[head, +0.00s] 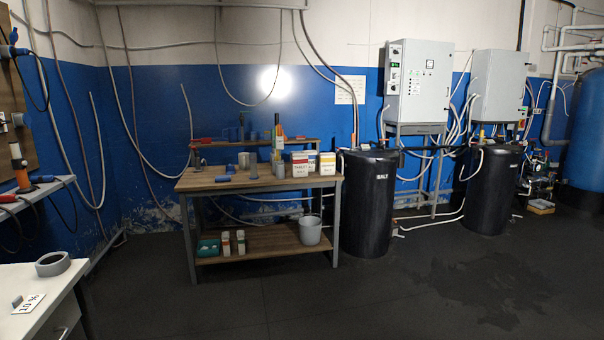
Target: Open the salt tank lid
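A black cylindrical salt tank (367,215) with a white "SALT" label stands on the floor just right of the wooden workbench. Its dark lid (372,154) lies across the top and looks shut, though the detail is small. A second, similar black tank (490,200) with a white label stands further right; its top is also dark. Hoses run near the tops of both tanks. My gripper does not show in this view.
The workbench (240,182) holds bottles, tubs and tools, with a bucket (310,230) on its lower shelf. Control cabinets (418,82) stand behind the tanks. A white table (30,290) is at the near left. The dark floor in front is clear, with a wet-looking patch.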

